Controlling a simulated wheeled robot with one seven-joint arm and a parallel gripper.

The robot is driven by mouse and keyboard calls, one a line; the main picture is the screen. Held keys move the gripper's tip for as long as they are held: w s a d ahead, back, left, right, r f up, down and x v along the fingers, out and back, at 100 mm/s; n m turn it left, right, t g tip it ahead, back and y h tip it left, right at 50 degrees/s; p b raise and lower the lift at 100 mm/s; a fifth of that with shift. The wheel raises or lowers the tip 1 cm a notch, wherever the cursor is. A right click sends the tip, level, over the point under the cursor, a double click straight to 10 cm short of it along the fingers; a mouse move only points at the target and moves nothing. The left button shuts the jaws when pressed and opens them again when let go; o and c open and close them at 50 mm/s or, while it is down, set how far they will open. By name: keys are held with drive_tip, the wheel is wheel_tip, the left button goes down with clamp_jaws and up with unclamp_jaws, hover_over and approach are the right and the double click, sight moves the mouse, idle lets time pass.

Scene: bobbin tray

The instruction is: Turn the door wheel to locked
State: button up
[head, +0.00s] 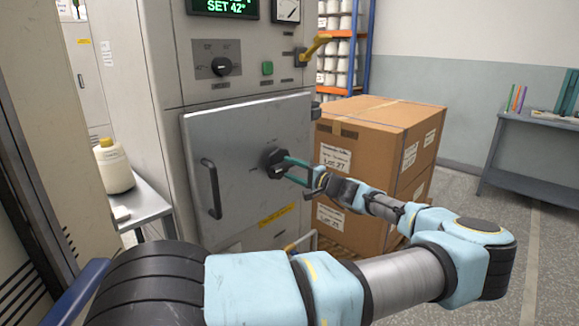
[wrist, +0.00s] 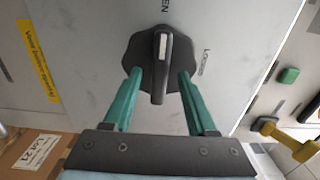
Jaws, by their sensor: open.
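The door wheel is a dark, many-sided knob with a raised grip bar (head: 270,162), on the grey cabinet door (head: 235,130). It also shows in the wrist view (wrist: 160,85). The white mark on its bar points at the OPEN label at the top of the wrist view; the LOCKED label (wrist: 205,62) is off to the right. My gripper (wrist: 160,76) is open, with one green finger on each side of the grip bar. A gap shows between the bar and each finger. In the head view my gripper (head: 287,170) reaches the wheel from the right.
A black door handle (head: 211,188) is left of the wheel. Above the door are a dial (head: 221,66), a green button (head: 267,68) and a yellow lever (head: 314,46). Cardboard boxes (head: 375,130) stand close on the right. A white jug (head: 113,168) stands on a side table at left.

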drive_tip(key=shift+w+a, duration=0.35)
clamp_jaws()
idle(0.3)
